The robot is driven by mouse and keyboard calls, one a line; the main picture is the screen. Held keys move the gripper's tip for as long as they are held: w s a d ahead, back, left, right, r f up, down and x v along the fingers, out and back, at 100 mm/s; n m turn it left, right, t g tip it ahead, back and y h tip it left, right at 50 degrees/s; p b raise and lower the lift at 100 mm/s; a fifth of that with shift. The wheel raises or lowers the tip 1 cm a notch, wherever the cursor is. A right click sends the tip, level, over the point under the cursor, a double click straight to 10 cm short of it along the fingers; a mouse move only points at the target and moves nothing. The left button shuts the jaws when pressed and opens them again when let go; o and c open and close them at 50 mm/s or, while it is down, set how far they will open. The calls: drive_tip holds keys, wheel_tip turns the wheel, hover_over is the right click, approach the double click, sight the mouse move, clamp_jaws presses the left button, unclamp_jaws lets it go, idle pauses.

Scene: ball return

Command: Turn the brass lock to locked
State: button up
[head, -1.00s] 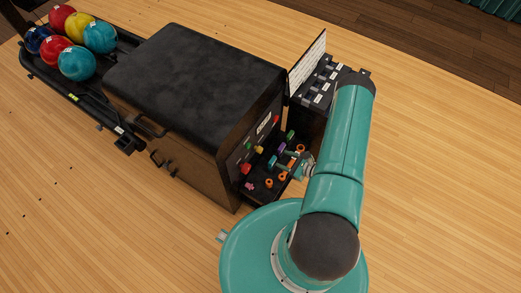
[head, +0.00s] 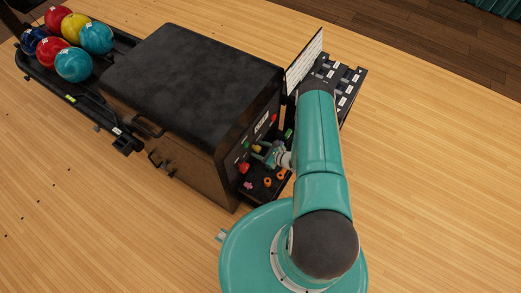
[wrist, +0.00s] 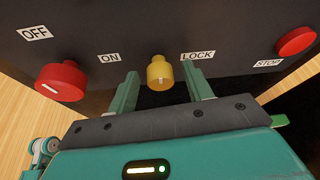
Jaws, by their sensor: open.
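In the wrist view my gripper (wrist: 161,88) is open, with one teal finger on each side of the knob. The fingers look apart from the knob, though I cannot judge the depth gap. In the head view my gripper (head: 268,153) is at the front panel of the dark cabinet (head: 192,72), and my arm partly hides the panel.
A red knob (wrist: 62,80) sits left of the lock between OFF and ON labels. A red stop button (wrist: 296,41) is at the right. A shelf with several small coloured parts (head: 266,182) lies below the panel. A ball rack (head: 75,85) stands at the left.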

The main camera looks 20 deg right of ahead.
drive_tip(key=c, duration=1)
drive_tip(key=shift+d+m, duration=0.1)
drive_tip(key=shift+m, duration=0.2)
drive_tip(key=shift+d+m+g+y, duration=0.1)
drive_tip(key=shift+m+g+y, duration=0.3)
drive_tip(key=shift+m+y, duration=0.3)
drive_tip(key=m+y, duration=0.1)
drive_tip(key=m, duration=0.1)
drive_tip(key=m+g+y, duration=0.1)
drive_tip(key=m, duration=0.1)
drive_tip(key=shift+w+d, duration=0.15)
drive_tip(key=shift+w+d+f+m+y, duration=0.1)
drive_tip(key=shift+f+m+y, duration=0.1)
drive_tip(key=shift+m+y, duration=1.2)
drive_tip(key=shift+f+m+y, duration=0.15)
drive_tip(key=shift+m+y, duration=0.45)
drive_tip(key=shift+m, duration=1.5)
